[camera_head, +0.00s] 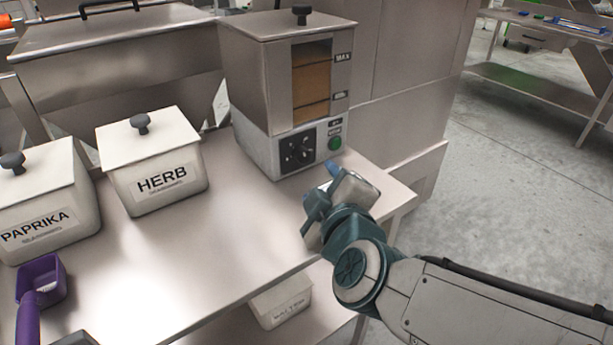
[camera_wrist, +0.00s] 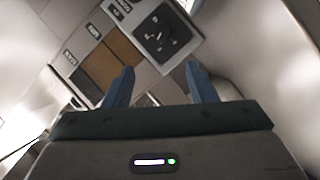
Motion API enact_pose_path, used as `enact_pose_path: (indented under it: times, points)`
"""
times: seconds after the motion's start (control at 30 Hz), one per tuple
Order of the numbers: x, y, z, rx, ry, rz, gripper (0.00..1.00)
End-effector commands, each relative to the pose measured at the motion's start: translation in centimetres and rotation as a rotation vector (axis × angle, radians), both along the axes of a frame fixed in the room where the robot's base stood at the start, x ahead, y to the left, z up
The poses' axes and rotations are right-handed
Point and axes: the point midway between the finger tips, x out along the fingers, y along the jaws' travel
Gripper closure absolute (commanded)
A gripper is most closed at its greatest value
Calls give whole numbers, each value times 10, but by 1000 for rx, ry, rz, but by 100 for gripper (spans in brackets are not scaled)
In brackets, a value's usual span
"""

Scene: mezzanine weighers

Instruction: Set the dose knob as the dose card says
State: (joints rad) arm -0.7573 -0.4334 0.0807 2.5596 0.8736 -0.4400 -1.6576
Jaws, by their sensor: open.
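The dose knob (camera_head: 297,150) is a black dial on a dark square plate, low on the front of a steel dispenser (camera_head: 262,90). It also shows in the wrist view (camera_wrist: 160,35), beyond and between my fingertips; its setting is too small to read. My gripper (camera_head: 331,180) is open and empty, in front of the dispenser and a little right of and below the knob, apart from it. In the wrist view its two blue fingers (camera_wrist: 161,78) are spread. I cannot make out a dose card in either view.
A green button (camera_head: 335,143) is right of the knob. White HERB (camera_head: 152,165) and PAPRIKA (camera_head: 45,210) bins stand left, with a purple scoop (camera_head: 42,285) in front. A SALTED-like labelled bin (camera_head: 283,303) sits below. The steel counter (camera_head: 215,250) is clear in the middle.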

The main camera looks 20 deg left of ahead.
Motion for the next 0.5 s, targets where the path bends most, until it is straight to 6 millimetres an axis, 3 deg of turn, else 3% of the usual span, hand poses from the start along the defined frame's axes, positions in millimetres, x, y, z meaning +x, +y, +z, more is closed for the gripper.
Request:
enact_pose_path:
  times: [0.07,0.5]
  points:
    - [0,0,-9,-4,-6,0,48]
    - [22,13,-12,-10,-5,2,48]
